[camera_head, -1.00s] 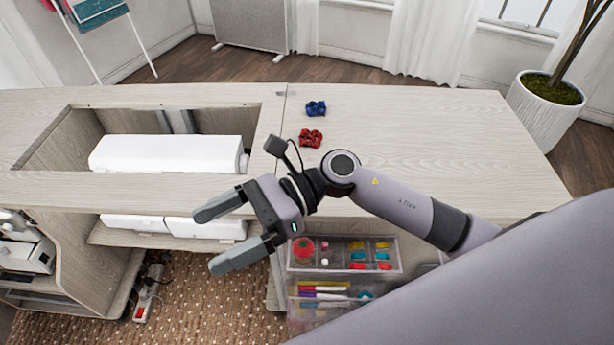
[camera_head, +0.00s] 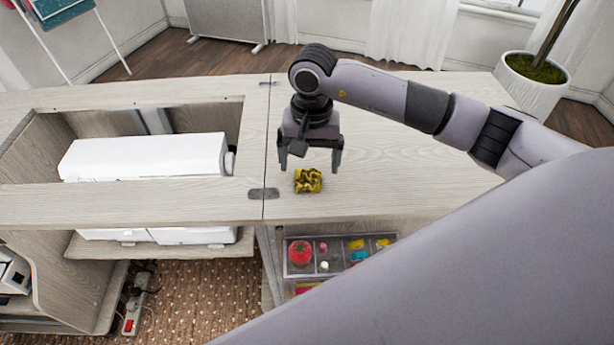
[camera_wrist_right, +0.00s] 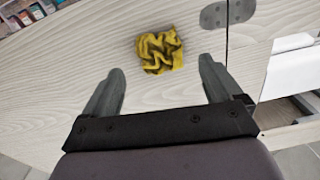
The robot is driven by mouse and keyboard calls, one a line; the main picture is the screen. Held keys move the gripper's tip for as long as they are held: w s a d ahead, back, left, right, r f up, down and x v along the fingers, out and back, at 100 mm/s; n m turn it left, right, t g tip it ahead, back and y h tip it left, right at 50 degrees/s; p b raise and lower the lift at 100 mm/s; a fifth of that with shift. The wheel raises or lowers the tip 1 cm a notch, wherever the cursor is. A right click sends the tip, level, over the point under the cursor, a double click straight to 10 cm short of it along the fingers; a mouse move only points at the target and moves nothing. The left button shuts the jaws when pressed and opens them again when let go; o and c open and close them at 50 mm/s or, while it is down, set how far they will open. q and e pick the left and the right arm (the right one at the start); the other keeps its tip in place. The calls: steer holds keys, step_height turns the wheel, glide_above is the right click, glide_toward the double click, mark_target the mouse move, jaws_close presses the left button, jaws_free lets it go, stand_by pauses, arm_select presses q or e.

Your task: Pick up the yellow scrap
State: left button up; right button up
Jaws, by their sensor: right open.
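The yellow scrap (camera_head: 308,180) is a small crumpled cloth lying on the pale wooden cabinet top (camera_head: 400,190), just right of the hinge seam. My right gripper (camera_head: 309,168) is open and empty, pointing down behind and above the scrap in the head view. In the right wrist view the scrap (camera_wrist_right: 160,52) lies ahead of the open fingers (camera_wrist_right: 162,75), roughly centred between them, and not between the tips. My left gripper is not in view.
A white sewing machine (camera_head: 145,156) lies in the cabinet's recess at left. A clear organizer with a red pincushion (camera_head: 300,252) sits below the top's front edge. A potted plant (camera_head: 535,80) stands at far right. The top right of the scrap is clear.

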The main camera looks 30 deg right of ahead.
mark_target(308, 173)
steer(key=shift+w+f, duration=0.1)
steer(key=shift+f, duration=1.4)
steer(key=c, duration=1.1)
steer(key=shift+r, duration=0.1)
steer(key=shift+c, duration=0.3)
